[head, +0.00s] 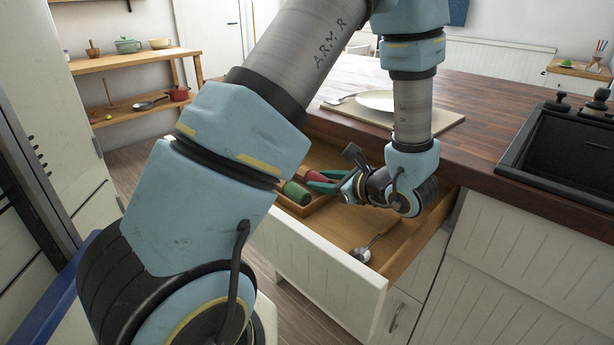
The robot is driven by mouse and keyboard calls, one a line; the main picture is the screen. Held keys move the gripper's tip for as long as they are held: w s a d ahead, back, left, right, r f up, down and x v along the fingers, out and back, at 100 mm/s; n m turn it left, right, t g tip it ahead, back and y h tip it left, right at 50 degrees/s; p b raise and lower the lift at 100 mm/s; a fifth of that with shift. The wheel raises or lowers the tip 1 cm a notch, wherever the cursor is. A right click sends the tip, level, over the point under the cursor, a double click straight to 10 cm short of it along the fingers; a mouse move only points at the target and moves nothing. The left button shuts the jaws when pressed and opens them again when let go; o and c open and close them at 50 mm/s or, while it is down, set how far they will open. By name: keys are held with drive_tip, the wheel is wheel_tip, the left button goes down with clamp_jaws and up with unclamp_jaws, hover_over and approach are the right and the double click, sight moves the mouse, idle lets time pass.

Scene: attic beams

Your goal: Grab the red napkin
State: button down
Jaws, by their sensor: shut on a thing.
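The red napkin (315,176) is a small red roll over the wooden tray inside the open drawer, at the centre of the head view. My gripper (323,181) reaches into the drawer from the right. Its teal fingertips are on either side of the napkin, and it is shut on it. Part of the napkin is hidden by the fingers. I cannot tell whether the napkin touches the tray. A green roll (297,192) lies in the tray just left of and below the red one.
The wooden drawer (398,250) stands open, with a metal spoon (366,248) in its front part. The countertop (480,130) edge lies behind it, with a plate (377,100) on a board. A black sink (560,140) is at right.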

drive_tip(key=shift+s+a+f, duration=0.1)
drive_tip(key=shift+a+f, duration=0.05)
drive_tip(key=shift+f, duration=0.15)
